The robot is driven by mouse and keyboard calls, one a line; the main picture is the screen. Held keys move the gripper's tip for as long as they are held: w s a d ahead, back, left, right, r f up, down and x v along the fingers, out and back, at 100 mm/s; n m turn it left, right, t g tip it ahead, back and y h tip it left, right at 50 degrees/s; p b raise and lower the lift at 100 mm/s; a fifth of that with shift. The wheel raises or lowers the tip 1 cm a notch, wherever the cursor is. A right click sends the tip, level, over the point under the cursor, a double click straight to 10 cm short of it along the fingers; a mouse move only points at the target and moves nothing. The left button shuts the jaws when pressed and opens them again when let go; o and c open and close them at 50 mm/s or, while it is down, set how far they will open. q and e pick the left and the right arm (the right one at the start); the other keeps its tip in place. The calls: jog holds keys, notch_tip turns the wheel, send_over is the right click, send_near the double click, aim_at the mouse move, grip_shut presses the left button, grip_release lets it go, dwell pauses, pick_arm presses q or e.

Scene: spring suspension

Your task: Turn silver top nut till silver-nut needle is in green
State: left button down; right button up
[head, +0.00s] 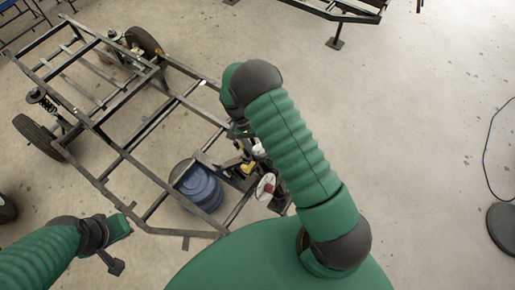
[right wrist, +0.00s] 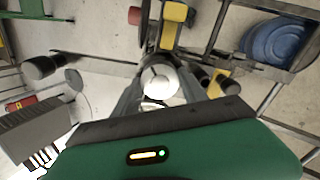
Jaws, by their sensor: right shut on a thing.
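The silver top nut (right wrist: 160,82) is a pale, shiny round piece between the two fingers of my right gripper (right wrist: 160,95) in the right wrist view. The right gripper is shut on it. In the head view the nut is a small pale spot (head: 258,150) beside my right arm, which covers part of the area. Yellow parts (right wrist: 175,12) stand just beyond the nut. I cannot make out a needle or a green zone in either view. My left gripper (head: 122,238) is at the lower left of the head view, away from the nut; its finger opening is unclear.
A dark metal frame (head: 125,155) with wheels fills the left of the head view. A blue drum (head: 200,188) and a white disc with a red centre (head: 266,186) are near the nut. Open concrete floor (head: 420,150) lies to the right.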

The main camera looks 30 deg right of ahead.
jog(key=shift+s+a+f+m, duration=0.1)
jog(key=shift+a+f+m, duration=0.05)
jog(key=shift+m, duration=0.65)
jog(key=shift+b, duration=0.3)
jog(key=o, duration=1.4)
jog(key=b+v, duration=0.1)
jog(key=v, duration=0.7)
jog(key=b+v, duration=0.1)
jog(key=v, duration=0.8)
jog(key=shift+w+f+b, duration=0.15)
jog(key=shift+w+b, duration=0.05)
jog(key=shift+b, duration=0.2)
